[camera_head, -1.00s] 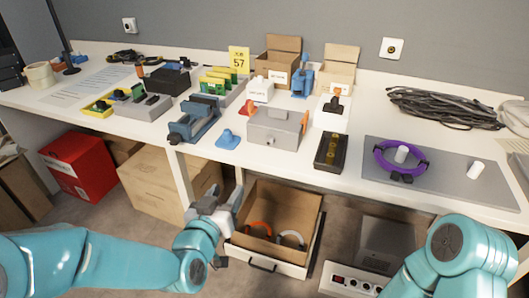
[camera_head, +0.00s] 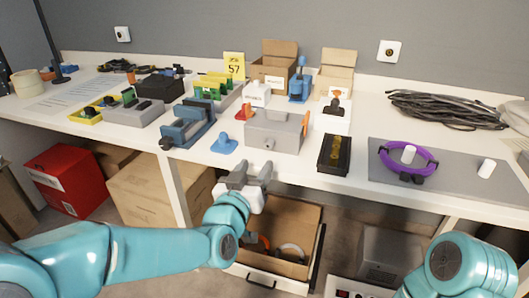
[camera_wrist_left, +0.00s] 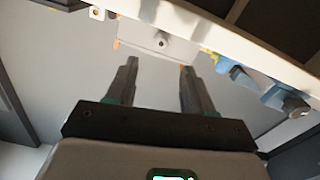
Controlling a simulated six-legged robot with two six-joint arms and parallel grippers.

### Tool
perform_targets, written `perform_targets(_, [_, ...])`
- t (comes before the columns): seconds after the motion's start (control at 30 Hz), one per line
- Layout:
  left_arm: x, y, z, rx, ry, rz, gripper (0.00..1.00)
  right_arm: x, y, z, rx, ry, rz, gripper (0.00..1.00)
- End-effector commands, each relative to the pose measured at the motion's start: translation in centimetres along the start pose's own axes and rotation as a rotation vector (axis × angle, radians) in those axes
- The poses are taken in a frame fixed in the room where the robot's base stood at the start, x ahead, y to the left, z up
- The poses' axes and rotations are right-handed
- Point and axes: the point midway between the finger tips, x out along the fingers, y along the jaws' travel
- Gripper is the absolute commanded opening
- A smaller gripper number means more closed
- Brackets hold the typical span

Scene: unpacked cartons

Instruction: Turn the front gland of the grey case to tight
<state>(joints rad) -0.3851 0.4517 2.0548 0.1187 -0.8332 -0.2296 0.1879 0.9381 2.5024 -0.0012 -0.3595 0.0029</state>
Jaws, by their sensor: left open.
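The grey case (camera_head: 275,132) stands near the front edge of the white bench, with an orange part at its right end. Its front gland (camera_head: 268,146) is a small round knob low on the front face. The case (camera_wrist_left: 140,36) and the gland (camera_wrist_left: 163,42) also show in the left wrist view, beyond the fingertips. My left gripper (camera_head: 252,172) is open and empty, in front of the bench edge and below the case, apart from the gland.
A blue knobbed piece (camera_head: 224,145) and a blue vise (camera_head: 188,126) stand left of the case. A black tray (camera_head: 334,155) lies to its right. An open drawer (camera_head: 283,235) sits under the bench, below my left gripper.

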Motion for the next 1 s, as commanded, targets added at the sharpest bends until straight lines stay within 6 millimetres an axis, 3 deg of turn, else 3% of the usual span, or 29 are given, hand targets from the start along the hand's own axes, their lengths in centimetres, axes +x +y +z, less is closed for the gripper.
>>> perform_targets(0.1, [3.0, -0.1, 0.2, 0.000, 0.000, -0.001, 0.52, 0.3, 0.2, -0.1, 0.002, 0.002, 0.000, 0.55])
perform_targets(0.33, [6.8, -0.3, 0.1, 0.000, 0.000, -0.001, 0.52, 0.5, 0.3, -0.2, 0.004, 0.004, 0.000, 0.55])
perform_targets(0.5, [8.0, -0.3, 0.0, 0.000, 0.000, -0.001, 0.52, 0.6, 0.3, -0.2, 0.005, 0.005, 0.001, 0.55])
perform_targets(0.8, [8.1, -0.2, 0.0, 0.000, -0.001, 0.000, 0.52, 0.6, 0.3, -0.2, 0.005, 0.005, 0.001, 0.55])
perform_targets(0.97, [8.1, -0.2, 0.0, 0.000, -0.001, 0.000, 0.00, 0.6, 0.3, -0.2, 0.004, 0.004, 0.001, 0.55])
perform_targets(1.0, [8.1, -0.2, 0.0, 0.000, -0.001, 0.000, 0.00, 0.6, 0.3, -0.2, 0.004, 0.004, 0.001, 0.55])
